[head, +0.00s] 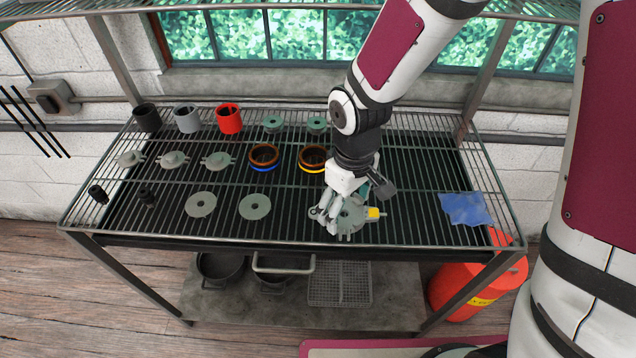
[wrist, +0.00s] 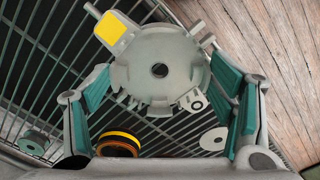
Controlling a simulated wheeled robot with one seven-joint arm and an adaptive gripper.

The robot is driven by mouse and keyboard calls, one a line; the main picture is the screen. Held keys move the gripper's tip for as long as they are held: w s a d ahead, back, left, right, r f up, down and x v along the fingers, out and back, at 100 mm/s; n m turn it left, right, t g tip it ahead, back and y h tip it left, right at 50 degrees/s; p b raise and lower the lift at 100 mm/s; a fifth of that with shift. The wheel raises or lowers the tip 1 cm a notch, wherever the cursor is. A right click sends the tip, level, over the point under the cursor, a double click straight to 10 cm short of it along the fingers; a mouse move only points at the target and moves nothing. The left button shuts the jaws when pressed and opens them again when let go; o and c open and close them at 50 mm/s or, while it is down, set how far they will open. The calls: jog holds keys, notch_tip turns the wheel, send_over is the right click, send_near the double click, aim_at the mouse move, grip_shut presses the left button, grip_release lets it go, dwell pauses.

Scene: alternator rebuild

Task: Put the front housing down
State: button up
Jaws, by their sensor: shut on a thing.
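The front housing (head: 352,219) is a grey round casting with lugs, a centre hole and a yellow tab on one lug. It is at the front right of the wire rack table (head: 415,237) in the head view. In the wrist view the housing (wrist: 160,82) fills the upper middle, face toward the camera. My gripper (head: 342,208) is shut on it, with teal-padded fingers on both sides. The fingers also show in the wrist view (wrist: 165,92). The housing appears to be over the slats; whether it touches them I cannot tell.
Two grey discs (head: 255,207) lie left of my gripper. Behind it are copper-coloured rings (head: 264,155), one on a blue band, one on a yellow band. A blue cloth (head: 466,209) lies right, with bare slats between.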

jog(key=w+a, duration=0.1)
jog(key=w, duration=0.1)
jog(key=w+a, duration=0.3)
jog(key=w, duration=0.2)
jog(key=shift+a+f, duration=0.25)
jog(key=shift+f, duration=0.1)
jog(key=shift+w+a+f+p, duration=0.15)
jog(key=shift+f+p, duration=0.15)
jog(key=shift+f, duration=0.6)
jog(key=shift+w+f+p, duration=0.1)
jog(key=shift+f+p, duration=0.15)
jog(key=shift+f, duration=0.65)
jog(key=shift+f, duration=0.15)
jog(key=o, duration=1.5)
jog(key=shift+c, duration=0.2)
